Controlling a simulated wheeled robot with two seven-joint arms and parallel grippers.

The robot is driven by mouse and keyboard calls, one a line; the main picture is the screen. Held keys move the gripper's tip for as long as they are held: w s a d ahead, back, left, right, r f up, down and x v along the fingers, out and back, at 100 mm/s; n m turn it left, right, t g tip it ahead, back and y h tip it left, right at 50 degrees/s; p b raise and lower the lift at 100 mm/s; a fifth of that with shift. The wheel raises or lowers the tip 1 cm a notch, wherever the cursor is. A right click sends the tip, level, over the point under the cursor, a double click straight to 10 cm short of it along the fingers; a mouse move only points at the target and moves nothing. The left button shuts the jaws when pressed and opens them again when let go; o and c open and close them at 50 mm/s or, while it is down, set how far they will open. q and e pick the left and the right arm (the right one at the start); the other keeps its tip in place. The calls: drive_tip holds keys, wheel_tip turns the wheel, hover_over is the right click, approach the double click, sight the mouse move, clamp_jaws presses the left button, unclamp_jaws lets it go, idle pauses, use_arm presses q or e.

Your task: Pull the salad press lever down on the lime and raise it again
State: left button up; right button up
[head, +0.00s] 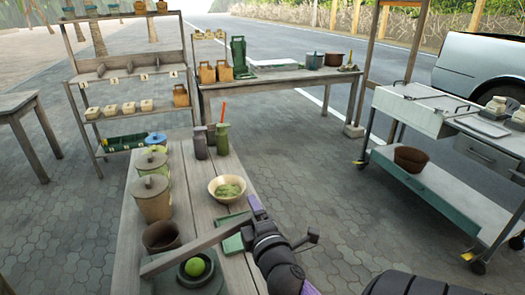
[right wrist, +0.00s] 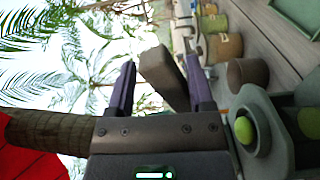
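The salad press stands at the front of the wooden table, with a bright green lime (head: 195,267) in its grey-green cup (head: 212,282). The lime also shows in the right wrist view (right wrist: 245,131), uncovered. The long grey-brown lever (head: 190,254) slants up to the right, above and apart from the lime. My right gripper (head: 256,207) is at the lever's far end. In the right wrist view its purple fingers (right wrist: 158,88) are spread, with the lever (right wrist: 163,78) between them, closer to the right finger. Contact cannot be told. My left gripper is not in view.
A brown pot (head: 161,237) and lidded tan jars (head: 152,198) line the table's left side. A bowl of greens (head: 227,189) and a green tray (head: 233,233) lie beyond the lever. Dark bottles (head: 200,142) stand at the back. Open paving lies right of the table, before a cart (head: 440,190).

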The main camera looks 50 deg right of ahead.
drive_tip(key=b+v, duration=0.1)
drive_tip(key=v, duration=0.8)
drive_tip(key=shift+s+a, duration=0.25)
drive_tip(key=shift+s, duration=0.1)
